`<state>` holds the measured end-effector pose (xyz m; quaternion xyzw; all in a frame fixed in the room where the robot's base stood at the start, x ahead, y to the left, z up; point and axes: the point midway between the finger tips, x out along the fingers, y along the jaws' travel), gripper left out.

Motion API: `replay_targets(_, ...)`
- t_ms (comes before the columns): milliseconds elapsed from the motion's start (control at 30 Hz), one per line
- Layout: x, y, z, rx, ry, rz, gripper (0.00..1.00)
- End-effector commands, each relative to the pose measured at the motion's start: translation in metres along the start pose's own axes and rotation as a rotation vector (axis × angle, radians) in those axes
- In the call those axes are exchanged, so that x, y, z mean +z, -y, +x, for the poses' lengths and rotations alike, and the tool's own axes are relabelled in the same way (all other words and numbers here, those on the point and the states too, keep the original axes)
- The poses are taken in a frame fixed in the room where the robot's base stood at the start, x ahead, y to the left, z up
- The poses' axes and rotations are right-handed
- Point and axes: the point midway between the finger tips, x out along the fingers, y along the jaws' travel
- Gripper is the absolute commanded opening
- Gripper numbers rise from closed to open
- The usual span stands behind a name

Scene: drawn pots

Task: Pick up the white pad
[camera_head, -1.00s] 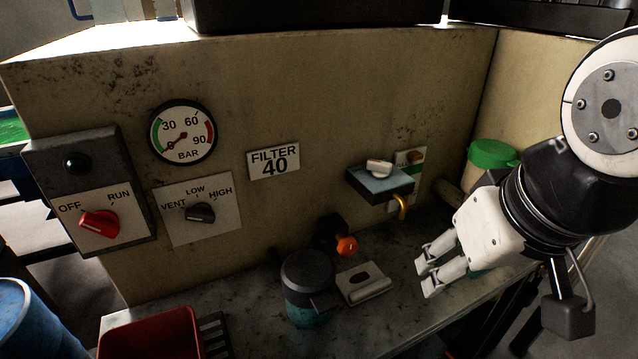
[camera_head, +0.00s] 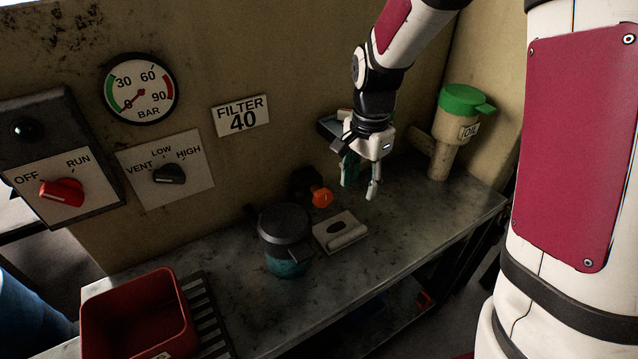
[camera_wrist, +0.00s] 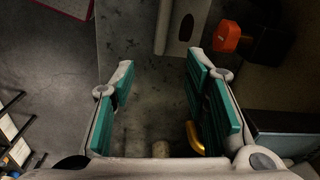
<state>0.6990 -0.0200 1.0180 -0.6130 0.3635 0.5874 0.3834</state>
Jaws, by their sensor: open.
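A pale flat block (camera_head: 352,222) with a dark oval opening and a rounded bar along its front edge lies on the bench. It also shows at the top of the wrist view (camera_wrist: 200,12). Whether this is the white pad I cannot tell. A small whitish object seen earlier on the wall shelf (camera_head: 330,127) is hidden behind my gripper now. My gripper (camera_head: 358,187) points down above the bench, right of the pale block and in front of the shelf.
A dark-lidded teal pot (camera_head: 287,262) stands left of the block, with an orange knob (camera_head: 321,197) behind. A red bin (camera_head: 140,312) sits at the bench's left end. A green-capped oil container (camera_head: 455,125) stands right. A yellow hook (camera_wrist: 193,137) hangs near the shelf. The front right bench is clear.

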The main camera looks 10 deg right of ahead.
Motion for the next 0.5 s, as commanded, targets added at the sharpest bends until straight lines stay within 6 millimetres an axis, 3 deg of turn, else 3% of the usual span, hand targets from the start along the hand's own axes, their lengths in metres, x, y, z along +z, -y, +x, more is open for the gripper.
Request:
replay_targets(100,-0.007,0.009,0.028,0.029,0.010,0.085,0.42)
replay_targets(367,-0.011,0.013,0.055,0.048,0.014,0.148,0.42)
replay_targets(500,-0.011,0.011,0.080,0.049,0.015,0.147,0.42)
